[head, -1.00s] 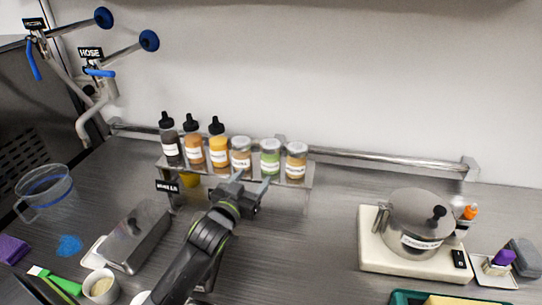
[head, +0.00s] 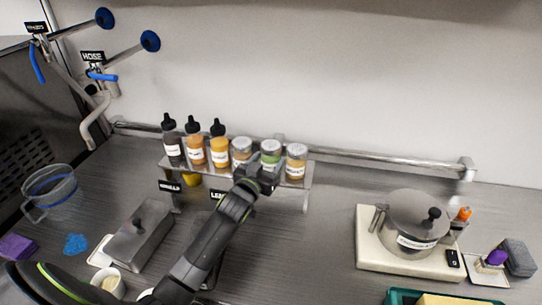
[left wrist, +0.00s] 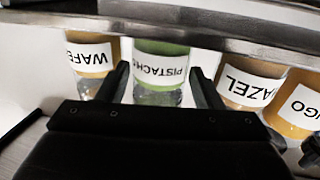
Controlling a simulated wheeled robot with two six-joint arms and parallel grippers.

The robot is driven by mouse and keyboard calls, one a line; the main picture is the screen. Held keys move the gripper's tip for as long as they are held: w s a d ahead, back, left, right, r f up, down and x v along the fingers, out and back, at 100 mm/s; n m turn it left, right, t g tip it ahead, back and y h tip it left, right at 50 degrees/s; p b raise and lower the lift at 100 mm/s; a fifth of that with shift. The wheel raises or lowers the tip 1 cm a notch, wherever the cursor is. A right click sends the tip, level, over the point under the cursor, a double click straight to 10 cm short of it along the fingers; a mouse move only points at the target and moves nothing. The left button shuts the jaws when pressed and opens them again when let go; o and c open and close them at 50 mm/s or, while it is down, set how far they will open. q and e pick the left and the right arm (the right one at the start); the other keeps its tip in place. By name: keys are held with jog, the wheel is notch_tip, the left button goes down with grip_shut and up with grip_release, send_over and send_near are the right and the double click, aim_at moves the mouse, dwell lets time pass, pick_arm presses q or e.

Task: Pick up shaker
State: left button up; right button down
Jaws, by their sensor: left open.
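The shakers are silver-lidded jars on a raised metal shelf. The green one (head: 271,152) is the middle of the three, and its label begins "PISTACH" in the left wrist view (left wrist: 160,70). A hazel-labelled shaker (head: 242,150) and a wafer-labelled shaker (head: 296,160) flank it. My left gripper (head: 262,172) is open at the green shaker's front. In the left wrist view its two fingers (left wrist: 160,85) lie on either side of this jar, with small gaps visible. The green shaker's lower part is partly hidden by the gripper in the head view. My right gripper is not in view.
Dark, orange and yellow squeeze bottles (head: 195,146) share the shelf (head: 310,178). A wall rail (head: 400,160) runs behind. A lidded metal box (head: 140,238) and a clear jug (head: 55,190) stand left; a lidded pot (head: 415,220) on a white base stands right. The centre-right counter is clear.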

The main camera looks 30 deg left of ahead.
pick_arm(q)
jog(key=c, duration=0.6)
jog(key=shift+r, duration=0.1)
jog(key=shift+c, duration=0.2)
notch_tip(320, 180, up, 18)
jog(key=b, duration=0.3)
